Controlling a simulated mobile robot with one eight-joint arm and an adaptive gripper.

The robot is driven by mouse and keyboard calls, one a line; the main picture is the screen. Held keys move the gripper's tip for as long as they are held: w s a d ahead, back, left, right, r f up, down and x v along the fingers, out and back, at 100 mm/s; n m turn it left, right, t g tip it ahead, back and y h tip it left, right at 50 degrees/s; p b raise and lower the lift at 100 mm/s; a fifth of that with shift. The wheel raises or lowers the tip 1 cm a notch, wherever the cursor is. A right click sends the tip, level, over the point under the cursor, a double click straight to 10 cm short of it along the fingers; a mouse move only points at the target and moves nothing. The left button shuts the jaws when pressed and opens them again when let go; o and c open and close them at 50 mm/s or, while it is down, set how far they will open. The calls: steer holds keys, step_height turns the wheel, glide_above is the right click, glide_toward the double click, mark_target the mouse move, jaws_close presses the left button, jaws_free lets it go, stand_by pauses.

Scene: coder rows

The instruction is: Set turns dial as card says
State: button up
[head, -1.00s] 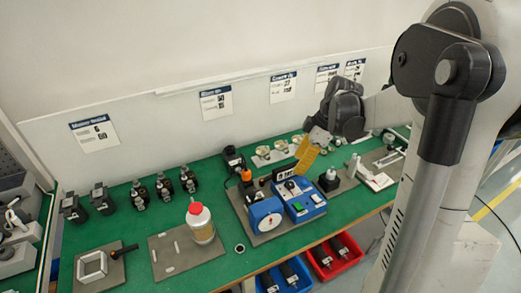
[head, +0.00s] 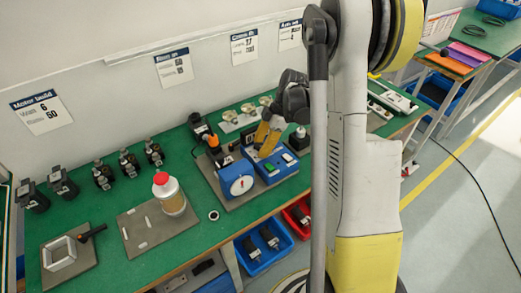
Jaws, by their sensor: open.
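A blue machine stands on a grey plate on the green bench. Its left part has a round white dial face (head: 242,184), and its right part is a blue control box (head: 272,167) with small buttons. I cannot tell which control is the turns dial; the gripper hides part of the box's top. Cards hang on the wall: a "Motor build" card (head: 41,112) reading 6 and 50, and others (head: 174,67), (head: 243,43) with print too small to read surely. My gripper (head: 265,139), with yellow fingers, is open just above the control box; contact is unclear.
A white bottle with a red cap (head: 168,194) stands on a grey plate to the left. Several black motors (head: 102,176) stand behind it. A black block with an orange top (head: 213,144) is close left of the gripper. Blue (head: 262,248) and red bins (head: 297,216) sit below.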

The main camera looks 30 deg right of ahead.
steer(key=shift+f, duration=0.15)
steer(key=shift+c, duration=0.5)
steer(key=c, duration=0.8)
